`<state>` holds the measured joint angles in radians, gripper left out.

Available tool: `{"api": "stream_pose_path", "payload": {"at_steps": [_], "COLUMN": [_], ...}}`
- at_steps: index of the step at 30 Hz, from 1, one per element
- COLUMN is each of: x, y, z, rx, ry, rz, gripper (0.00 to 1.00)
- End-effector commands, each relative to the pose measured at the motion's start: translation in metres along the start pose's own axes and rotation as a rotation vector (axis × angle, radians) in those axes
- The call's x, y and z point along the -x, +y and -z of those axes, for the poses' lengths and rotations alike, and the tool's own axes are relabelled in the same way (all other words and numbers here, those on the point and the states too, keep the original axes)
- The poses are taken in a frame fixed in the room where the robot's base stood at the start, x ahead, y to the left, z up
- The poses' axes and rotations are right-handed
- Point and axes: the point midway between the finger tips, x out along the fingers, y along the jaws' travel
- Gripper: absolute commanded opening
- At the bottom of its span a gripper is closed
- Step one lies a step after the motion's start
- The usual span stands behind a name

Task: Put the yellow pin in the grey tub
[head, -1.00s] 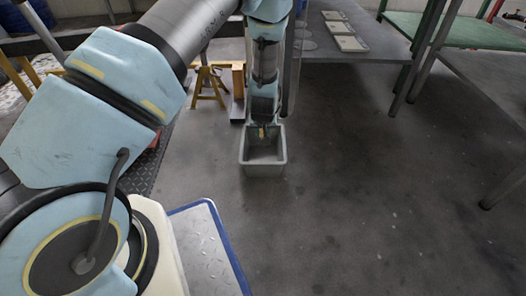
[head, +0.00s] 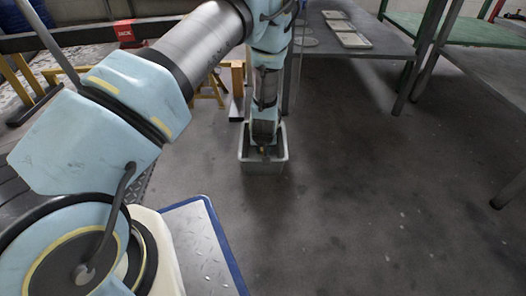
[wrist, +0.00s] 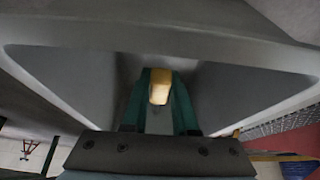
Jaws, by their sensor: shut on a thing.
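In the wrist view my gripper (wrist: 160,90) is shut on the yellow pin (wrist: 160,86), whose pale yellow end shows between the two green fingers. The rest of the pin is hidden by the fingers. Whether the pin touches the tub cannot be told.
A grey table (head: 370,42) with several small trays stands behind and right of the tub. A green bench (head: 440,27) is farther right. A yellow stand (head: 212,90) is left of the tub.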

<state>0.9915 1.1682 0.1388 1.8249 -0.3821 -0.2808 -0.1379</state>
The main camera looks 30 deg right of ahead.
Motion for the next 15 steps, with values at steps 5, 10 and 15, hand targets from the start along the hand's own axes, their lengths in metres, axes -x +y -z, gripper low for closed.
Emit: {"api": "stream_pose_path", "payload": {"at_steps": [5,10,15], "x": [-0.004,-0.009,-0.011], "y": [0.0,0.0,0.0], "z": [-0.002,-0.005,-0.006], "rx": [0.0,0.0,0.0], "ry": [0.0,-0.001,0.0], "rz": [0.0,0.0,0.0], "gripper": [0.0,0.0,0.0]}}
